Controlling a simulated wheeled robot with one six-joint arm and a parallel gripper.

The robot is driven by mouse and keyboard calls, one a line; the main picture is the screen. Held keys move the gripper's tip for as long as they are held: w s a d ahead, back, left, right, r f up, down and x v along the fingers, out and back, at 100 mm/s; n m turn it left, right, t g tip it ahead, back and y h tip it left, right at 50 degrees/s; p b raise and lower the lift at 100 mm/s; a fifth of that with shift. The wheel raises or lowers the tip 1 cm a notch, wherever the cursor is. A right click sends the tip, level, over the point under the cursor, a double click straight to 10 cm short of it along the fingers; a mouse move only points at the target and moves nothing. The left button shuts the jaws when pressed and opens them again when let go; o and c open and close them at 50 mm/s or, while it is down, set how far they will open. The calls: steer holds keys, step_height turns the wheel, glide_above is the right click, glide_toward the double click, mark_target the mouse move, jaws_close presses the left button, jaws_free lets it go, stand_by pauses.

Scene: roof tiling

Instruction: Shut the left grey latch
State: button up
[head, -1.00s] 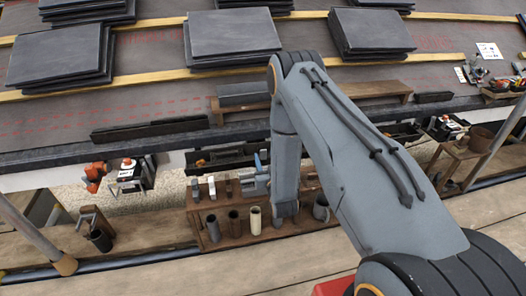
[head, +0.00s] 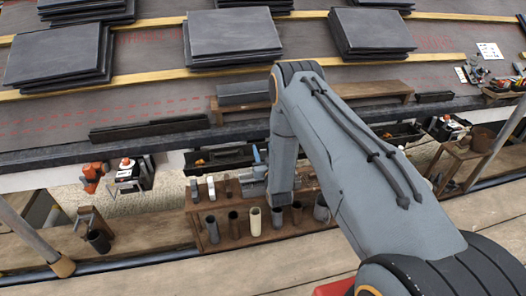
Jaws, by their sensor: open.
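A brown wooden rack (head: 222,212) stands on the planks below the roof edge. Small upright pieces line its back: a grey one (head: 195,190) at the far left, a white one (head: 211,187) and a brown one (head: 228,184). I take the far-left grey piece for the left grey latch; whether it is open or shut is too small to tell. My gripper (head: 250,181) is open, at the right of these pieces, apart from the grey one. My wrist hides part of the rack's back row.
Several tubes stand along the rack's front, among them a dark one (head: 212,230) and a cream one (head: 255,221). A black trough (head: 215,160) lies behind the rack. A black box (head: 130,175) and an orange tool (head: 93,172) are at left. Slate stacks (head: 235,36) lie on the roof.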

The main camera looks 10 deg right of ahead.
steer(key=c, duration=1.1)
steer(key=shift+o, duration=0.2)
